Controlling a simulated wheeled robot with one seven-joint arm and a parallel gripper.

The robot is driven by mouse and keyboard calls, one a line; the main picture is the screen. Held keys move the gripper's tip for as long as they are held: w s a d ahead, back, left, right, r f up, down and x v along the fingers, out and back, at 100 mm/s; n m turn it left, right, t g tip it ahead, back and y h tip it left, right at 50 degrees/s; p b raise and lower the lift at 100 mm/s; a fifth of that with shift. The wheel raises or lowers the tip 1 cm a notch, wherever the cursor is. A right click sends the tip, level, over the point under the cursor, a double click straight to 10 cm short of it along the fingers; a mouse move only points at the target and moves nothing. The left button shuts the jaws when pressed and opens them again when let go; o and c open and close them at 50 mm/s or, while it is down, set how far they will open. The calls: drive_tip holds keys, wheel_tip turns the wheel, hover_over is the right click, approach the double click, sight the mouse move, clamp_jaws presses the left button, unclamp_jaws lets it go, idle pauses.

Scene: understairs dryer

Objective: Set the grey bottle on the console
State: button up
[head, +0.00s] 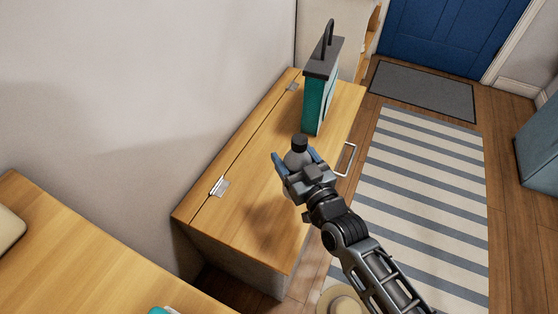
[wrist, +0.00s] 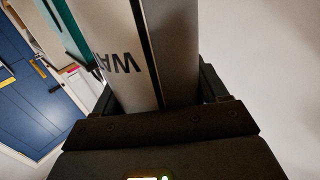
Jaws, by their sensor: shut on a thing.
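The grey bottle (head: 297,157) with a dark cap is in my gripper (head: 296,162), over the wooden console (head: 250,205). In the head view the bottle looks upright, with the gripper fingers on both sides of it. In the wrist view the grey bottle (wrist: 165,60) fills the space between the jaws (wrist: 160,95), with part of dark lettering showing. My gripper hides the lower part of the bottle, so I cannot tell whether its base touches the console top.
A teal box with a dark top and handle (head: 321,90) stands on the console behind the bottle. A metal handle (head: 346,160) is at the console's right edge. The console top left of the gripper is clear. A striped rug (head: 420,190) lies right.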

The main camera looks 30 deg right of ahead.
drive_tip(key=s+d+r, duration=0.4)
drive_tip(key=d, duration=0.1)
idle(0.3)
drive_tip(key=w+a+n+y+p, duration=0.1)
drive_tip(key=a+p, duration=0.8)
drive_tip(key=p, duration=0.3)
drive_tip(key=shift+w+a+f+y, duration=0.2)
drive_tip(key=shift+f+y, duration=0.1)
drive_tip(key=shift+y, duration=0.1)
drive_tip(key=shift+d+f, duration=0.1)
idle(0.4)
